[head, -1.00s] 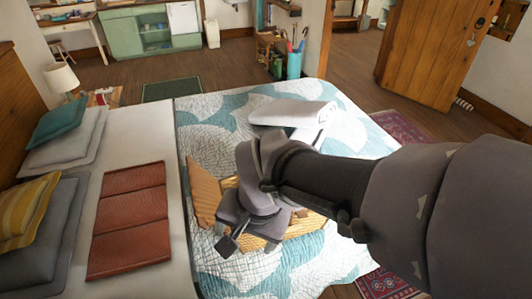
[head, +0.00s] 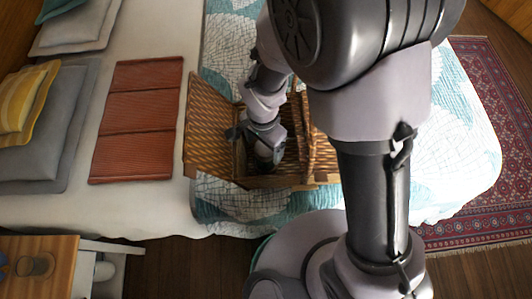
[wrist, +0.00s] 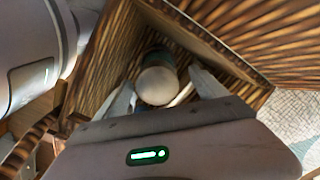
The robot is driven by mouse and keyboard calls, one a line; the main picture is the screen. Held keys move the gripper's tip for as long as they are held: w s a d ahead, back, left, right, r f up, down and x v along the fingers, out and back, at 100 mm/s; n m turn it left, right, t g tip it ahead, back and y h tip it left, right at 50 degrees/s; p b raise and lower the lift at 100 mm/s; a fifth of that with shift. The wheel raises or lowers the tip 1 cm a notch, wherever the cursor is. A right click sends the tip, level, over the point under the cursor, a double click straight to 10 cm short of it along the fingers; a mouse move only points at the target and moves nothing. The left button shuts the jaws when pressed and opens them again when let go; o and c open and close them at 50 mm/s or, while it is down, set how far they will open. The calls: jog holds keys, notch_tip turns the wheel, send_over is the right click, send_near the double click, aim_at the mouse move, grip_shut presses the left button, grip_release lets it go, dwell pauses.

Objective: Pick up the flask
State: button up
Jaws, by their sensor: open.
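The flask (wrist: 158,78) shows in the wrist view as a pale round top above a darker green body, inside the wicker picnic basket (wrist: 210,38). My gripper (wrist: 162,82) is open, with one finger on each side of the flask's top. I cannot tell whether either finger touches it. In the head view my gripper (head: 266,160) reaches down into the open basket (head: 207,115) on the bed. I cannot clearly make out the flask there, as my gripper and arm hide much of the basket's inside.
The basket's walls and raised lid stand close around my gripper. A folded red-brown blanket (head: 138,120) and pillows (head: 45,135) lie to the left on the bed. A patterned rug (head: 480,110) lies at the right.

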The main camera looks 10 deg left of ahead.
jog(key=f+b, duration=0.1)
jog(key=f, duration=0.2)
jog(key=f+b, duration=0.1)
jog(key=f, duration=0.1)
jog(key=shift+d+f+b, duration=0.1)
jog(key=shift+d+b, duration=0.15)
jog(key=shift+b, duration=0.1)
jog(key=shift+c, duration=0.7)
grip_shut()
